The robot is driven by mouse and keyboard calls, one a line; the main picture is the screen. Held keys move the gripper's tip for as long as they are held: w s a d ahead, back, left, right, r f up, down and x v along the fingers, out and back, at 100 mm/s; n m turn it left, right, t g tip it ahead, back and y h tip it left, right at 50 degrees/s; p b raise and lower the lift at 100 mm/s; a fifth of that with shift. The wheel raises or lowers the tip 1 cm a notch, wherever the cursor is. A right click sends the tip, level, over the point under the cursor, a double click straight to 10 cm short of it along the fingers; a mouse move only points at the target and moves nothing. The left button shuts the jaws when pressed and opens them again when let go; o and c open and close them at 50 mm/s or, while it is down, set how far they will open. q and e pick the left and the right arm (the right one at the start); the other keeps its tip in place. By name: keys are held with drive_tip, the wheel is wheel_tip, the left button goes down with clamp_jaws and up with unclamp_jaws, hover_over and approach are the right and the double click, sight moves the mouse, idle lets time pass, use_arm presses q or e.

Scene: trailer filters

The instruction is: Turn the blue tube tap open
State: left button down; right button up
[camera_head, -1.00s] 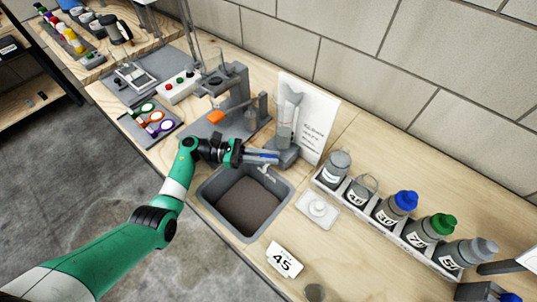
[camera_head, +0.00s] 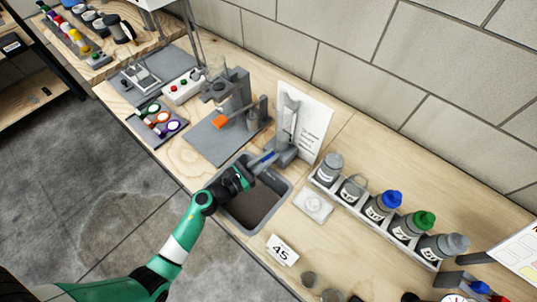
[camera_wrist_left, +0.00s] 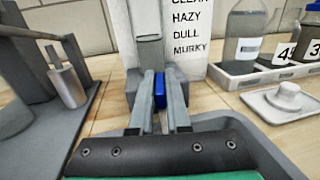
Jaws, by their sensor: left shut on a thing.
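The blue tube tap (camera_wrist_left: 160,92) shows between the two fingers of my left gripper (camera_wrist_left: 160,85) in the left wrist view. In the head view my left gripper (camera_head: 258,168) reaches over the basin, and a bit of the blue tap (camera_head: 266,157) shows at its fingertips. The fingers are shut on the tap. The tap sits at the foot of a grey upright tube stand (camera_head: 287,130), which also shows in the left wrist view (camera_wrist_left: 149,50). The tap's exact angle is partly hidden by the fingers. My right gripper is in neither view.
A grey sink basin (camera_head: 284,196) lies under my left gripper. A card with words (camera_head: 315,120) stands behind the stand. A rack of bottles (camera_head: 349,205) and a small white dish (camera_head: 313,204) are to the right.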

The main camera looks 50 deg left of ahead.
use_arm(q)
drive_tip(key=shift+n+y, duration=1)
drive_tip(key=shift+y, duration=0.5)
drive_tip(key=c, duration=0.9)
unclamp_jaws()
drive_tip(key=s, duration=0.3)
drive_tip(key=s+d, duration=0.1)
drive_tip(key=s, duration=0.3)
drive_tip(key=s+b, duration=0.1)
drive_tip(key=s, duration=0.3)
drive_tip(key=shift+s+d, duration=0.15)
drive_tip(key=shift+s, duration=0.1)
